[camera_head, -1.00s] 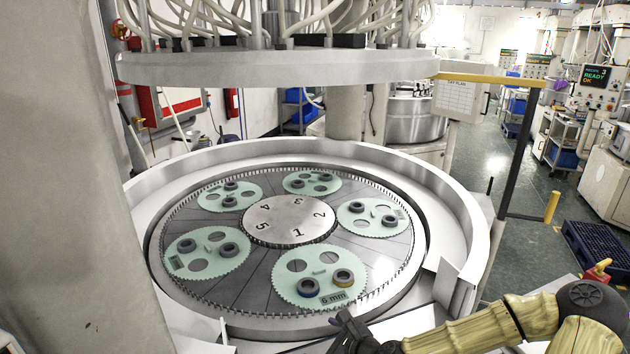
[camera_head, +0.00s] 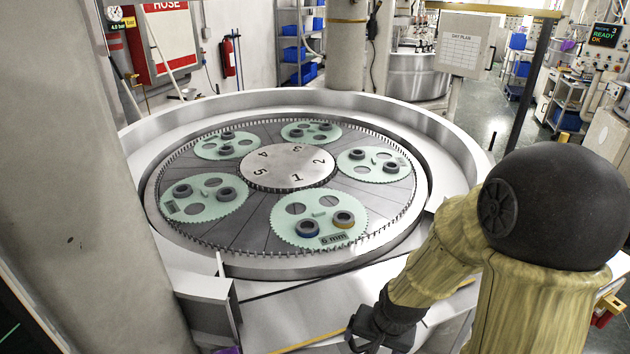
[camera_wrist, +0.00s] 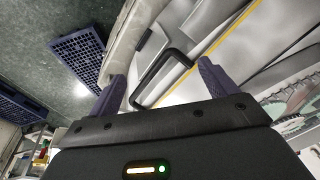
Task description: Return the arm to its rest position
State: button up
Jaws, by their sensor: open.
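My arm, in a yellowish sleeve with black joints, stands bent at the right of the head view, its elbow large and close. My gripper (camera_head: 362,334) hangs low at the bottom centre-right, in front of the lapping machine and apart from its carriers. In the wrist view my gripper (camera_wrist: 160,80) has its two dark fingers spread, with nothing between them. A black bar handle (camera_wrist: 160,75) shows beyond the fingers; I cannot tell how far away it is.
The lapping machine's raised rim (camera_head: 455,150) surrounds green toothed carriers holding dark rings; the front carrier (camera_head: 290,215) has a "6 mm" label. A grey column (camera_head: 75,180) blocks the left. A day-plan board (camera_head: 463,45) stands behind. In the wrist view a blue pallet (camera_wrist: 77,55) lies on the floor.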

jog(key=s+d+r+n+h+b, duration=0.1)
jog(key=s+d+r+n+b, duration=0.1)
jog(key=s+d+r+n, duration=0.1)
jog(key=shift+s+d+r+n, duration=0.2)
jog(key=shift+r+n, duration=0.15)
jog(key=shift+n, duration=0.15)
dwell(1.5)
